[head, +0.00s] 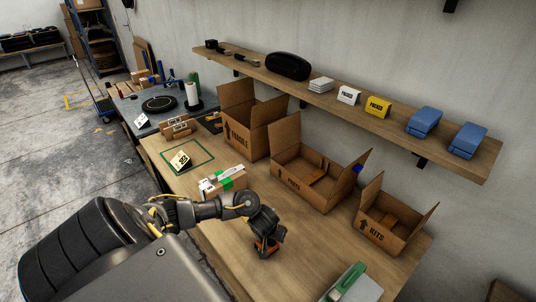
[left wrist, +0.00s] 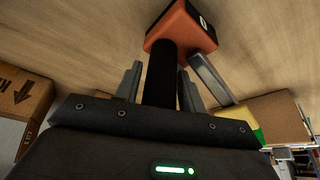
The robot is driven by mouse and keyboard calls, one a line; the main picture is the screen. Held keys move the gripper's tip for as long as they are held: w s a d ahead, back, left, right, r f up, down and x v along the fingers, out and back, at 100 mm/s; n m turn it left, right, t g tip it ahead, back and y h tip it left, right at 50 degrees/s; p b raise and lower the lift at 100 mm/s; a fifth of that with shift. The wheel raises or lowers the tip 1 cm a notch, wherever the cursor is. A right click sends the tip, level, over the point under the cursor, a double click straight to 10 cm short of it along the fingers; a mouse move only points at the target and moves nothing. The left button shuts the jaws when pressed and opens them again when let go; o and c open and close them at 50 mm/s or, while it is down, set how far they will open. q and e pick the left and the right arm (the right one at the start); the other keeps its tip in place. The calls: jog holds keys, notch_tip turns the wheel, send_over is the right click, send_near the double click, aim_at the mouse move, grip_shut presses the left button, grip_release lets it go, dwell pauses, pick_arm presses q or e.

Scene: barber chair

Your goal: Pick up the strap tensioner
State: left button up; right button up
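The strap tensioner appears to be an orange and black tool (head: 266,247) on the wooden table. In the left wrist view its orange body (left wrist: 183,32) shows at the top, with a black handle running toward the gripper and a grey metal bar at its right. My left gripper (head: 264,232) reaches down over it. In the left wrist view the two grey fingers (left wrist: 158,84) stand on either side of the black handle, with small gaps showing. The fingers look open around it. The head view hides the fingertips. My right gripper is not in view.
Open cardboard boxes stand along the wall: one marked fragile (head: 252,132), one marked parts (head: 290,184), one marked kits (head: 384,236). A small box with green tape (head: 222,182) lies left of the gripper. A green-handled item (head: 345,282) lies at the front right. A shelf (head: 340,106) runs above.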

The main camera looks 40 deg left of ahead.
pick_arm(q)
grip_shut()
dwell(0.3)
jog(key=shift+w+r+p, duration=0.1)
jog(key=shift+r+p, duration=0.3)
jog(key=shift+r, duration=0.2)
notch_tip(320, 180, up, 3)
jog(key=shift+f+p, duration=0.2)
jog(key=shift+p, duration=0.5)
jog(key=s+a+r+p, duration=0.1)
jog(key=s+r+p, duration=0.1)
jog(key=s+r, duration=0.2)
jog(key=s+a+r+p, duration=0.1)
jog(key=s+r, duration=0.4)
jog(key=s, duration=0.5)
jog(key=shift+a+p, duration=0.25)
jog(key=shift+p, duration=0.5)
